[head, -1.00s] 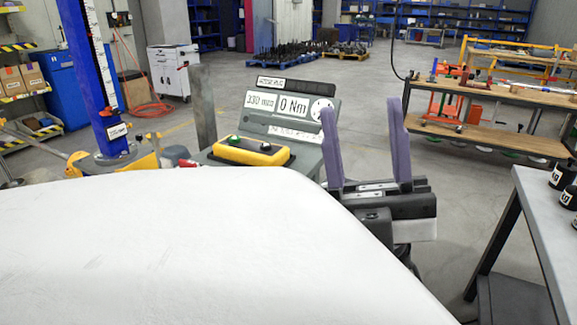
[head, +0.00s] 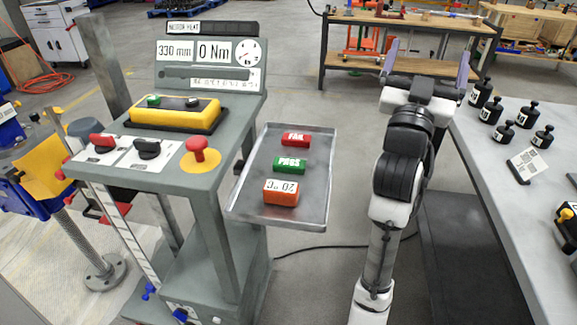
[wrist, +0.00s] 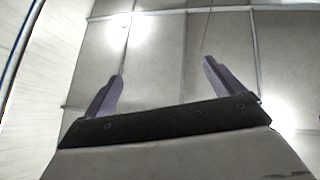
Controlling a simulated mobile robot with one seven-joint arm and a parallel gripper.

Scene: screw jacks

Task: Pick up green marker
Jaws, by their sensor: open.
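The green marker (head: 289,165) is a small green block with white lettering. In the head view it lies in a grey metal tray (head: 252,212), between a red block marked FAIL (head: 295,140) and an orange block (head: 281,192). My gripper (head: 427,62) is to the right of the tray and farther from the camera, raised and apart from it. Its two purple fingers are spread with nothing between them.
A grey console (head: 225,150) with a yellow button box (head: 172,113) and red knobs adjoins the tray on the left. A bench (head: 510,230) with several black weights (head: 490,110) stands on the right. A black cable crosses the floor below the tray.

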